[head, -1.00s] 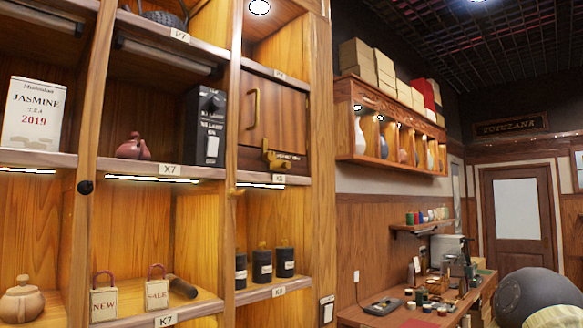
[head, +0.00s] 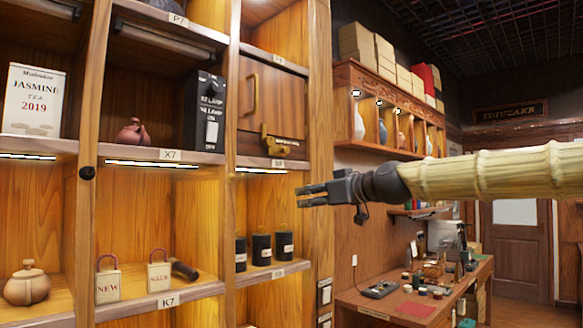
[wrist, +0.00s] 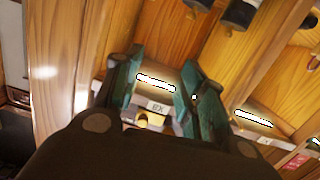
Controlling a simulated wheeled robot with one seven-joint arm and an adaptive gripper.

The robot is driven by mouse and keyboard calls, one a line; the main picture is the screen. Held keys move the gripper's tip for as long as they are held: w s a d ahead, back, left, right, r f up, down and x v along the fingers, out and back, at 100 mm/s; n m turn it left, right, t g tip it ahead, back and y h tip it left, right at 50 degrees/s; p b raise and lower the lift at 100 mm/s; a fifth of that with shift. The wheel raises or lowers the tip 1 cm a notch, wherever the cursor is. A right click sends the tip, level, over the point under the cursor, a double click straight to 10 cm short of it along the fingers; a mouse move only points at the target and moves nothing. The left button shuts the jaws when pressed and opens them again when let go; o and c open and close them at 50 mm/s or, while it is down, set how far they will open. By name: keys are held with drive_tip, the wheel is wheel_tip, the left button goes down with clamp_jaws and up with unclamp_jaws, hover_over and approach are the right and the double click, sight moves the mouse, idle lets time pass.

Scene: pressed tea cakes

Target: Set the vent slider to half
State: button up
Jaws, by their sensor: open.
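A wooden door (head: 268,100) with a brass handle closes the upper compartment of the right shelf column. Below it, a brass piece (head: 268,143) sits at a dark strip (head: 288,149) on the door's lower edge; it looks like the vent slider, but its setting is too small to read. In the wrist view, a bit of brass (wrist: 150,118) shows between the fingers beyond a shelf label. My gripper (head: 302,195) points left, in front of the shelf's right post, lower than the brass piece and apart from it. Its fingers (wrist: 160,60) are open and empty.
Black canisters (head: 261,249) stand on the shelf below. A black lamp box (head: 205,112) and a reddish teapot (head: 132,132) stand to the left of the door. A desk (head: 400,305) with small items is at right.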

drive_tip(key=n+y, duration=0.1)
approach(288, 150)
drive_tip(key=v, duration=0.2)
drive_tip(key=shift+t, duration=0.3)
drive_tip(key=p+x, duration=0.3)
drive_tip(key=x, duration=0.7)
drive_tip(key=shift+a+f+p, duration=0.15)
drive_tip(key=shift+a+p, duration=0.2)
drive_tip(key=shift+p, duration=0.05)
drive_tip(key=shift+c, duration=0.2)
clamp_jaws()
